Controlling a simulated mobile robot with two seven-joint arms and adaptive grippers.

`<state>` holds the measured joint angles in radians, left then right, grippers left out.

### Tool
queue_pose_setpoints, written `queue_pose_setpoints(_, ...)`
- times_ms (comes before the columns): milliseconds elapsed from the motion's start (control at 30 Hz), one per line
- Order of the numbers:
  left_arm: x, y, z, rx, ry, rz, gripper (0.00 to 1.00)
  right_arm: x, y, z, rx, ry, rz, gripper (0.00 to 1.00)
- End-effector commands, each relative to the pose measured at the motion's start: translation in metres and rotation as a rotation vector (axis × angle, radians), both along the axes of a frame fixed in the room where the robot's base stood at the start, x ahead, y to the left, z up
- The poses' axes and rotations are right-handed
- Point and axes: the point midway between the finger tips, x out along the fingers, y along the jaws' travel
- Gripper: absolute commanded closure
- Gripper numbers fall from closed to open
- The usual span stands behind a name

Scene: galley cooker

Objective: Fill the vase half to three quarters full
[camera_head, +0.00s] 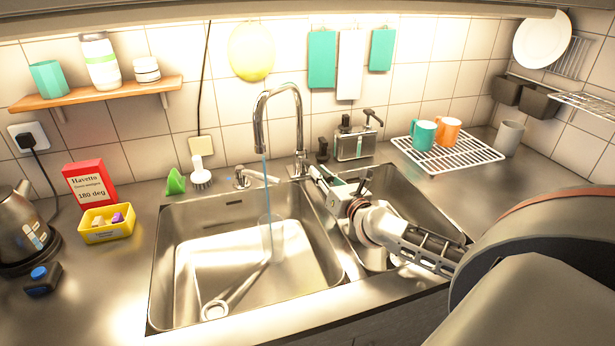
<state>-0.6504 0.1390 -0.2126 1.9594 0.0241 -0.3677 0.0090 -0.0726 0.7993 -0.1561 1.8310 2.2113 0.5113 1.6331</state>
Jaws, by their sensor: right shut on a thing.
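The tap (298,125) arches over the left sink basin (165,285), and a thin bluish stream of water (266,185) falls from its spout. A clear, faint glass shape, which looks like the vase (277,240), stands in the basin under the stream. Its water level is too faint to tell. My right gripper (316,180) is at the right side of the tap's base, shut on what seems to be the tap lever; its fingers hide most of that part. My left gripper is not in view.
A long-handled utensil (240,291) lies in the left basin. My right arm crosses the right basin (415,205). Behind stand a soap dispenser (355,145) and a rack (455,160) with cups. A yellow box (106,228) and kettle (18,235) stand left.

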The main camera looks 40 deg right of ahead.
Motion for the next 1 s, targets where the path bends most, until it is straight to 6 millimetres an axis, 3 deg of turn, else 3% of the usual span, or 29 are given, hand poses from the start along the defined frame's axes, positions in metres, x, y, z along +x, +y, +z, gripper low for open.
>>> queue_pose_setpoints(267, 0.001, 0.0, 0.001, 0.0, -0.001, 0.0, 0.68, -0.001, 0.0, -0.001, 0.003, 0.003, 0.003, 1.0)
queue_pose_setpoints(300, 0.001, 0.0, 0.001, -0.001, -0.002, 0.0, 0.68, -0.001, 0.0, -0.001, 0.003, 0.003, 0.003, 0.81)
queue_pose_setpoints(367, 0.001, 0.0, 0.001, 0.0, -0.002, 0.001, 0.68, -0.001, 0.001, -0.001, 0.002, 0.002, 0.003, 0.69)
queue_pose_setpoints(767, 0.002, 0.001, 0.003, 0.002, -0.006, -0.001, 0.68, -0.003, 0.001, 0.0, 0.001, 0.001, 0.003, 0.69)
queue_pose_setpoints(1000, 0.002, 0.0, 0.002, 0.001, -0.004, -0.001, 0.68, -0.029, 0.005, -0.002, 0.002, 0.004, 0.005, 0.69)
